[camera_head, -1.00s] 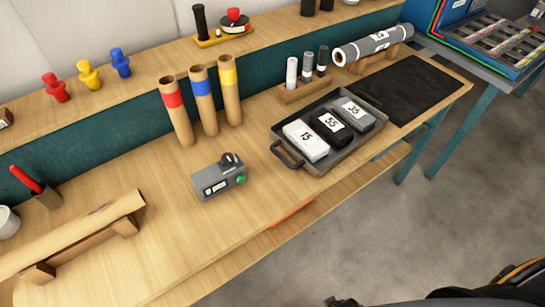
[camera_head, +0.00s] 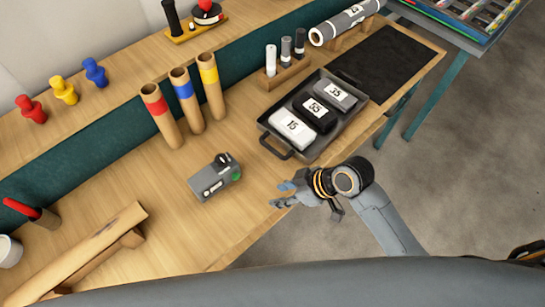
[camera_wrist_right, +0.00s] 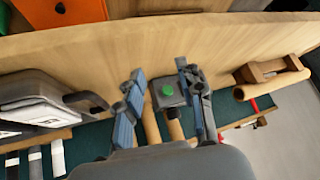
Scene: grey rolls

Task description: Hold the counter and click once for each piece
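The counter (camera_head: 213,180), a small grey box with a dark knob on top and a green button at its right end, lies on the wooden bench. It also shows in the right wrist view (camera_wrist_right: 171,99), green button facing the camera, between and beyond my fingers. My right gripper (camera_head: 281,194) is at the bench's front edge, to the right of the counter and apart from it. In the wrist view its two blue-grey fingers (camera_wrist_right: 160,72) are spread with nothing held. My left gripper is not in view. Which objects count as pieces is not clear.
A dark tray (camera_head: 319,146) holds three labelled blocks. Three cardboard tubes (camera_head: 187,104) with red, blue and yellow bands stand behind the counter. Red, yellow and blue pegs (camera_head: 64,92) stand on the back shelf. Bench around the counter is clear.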

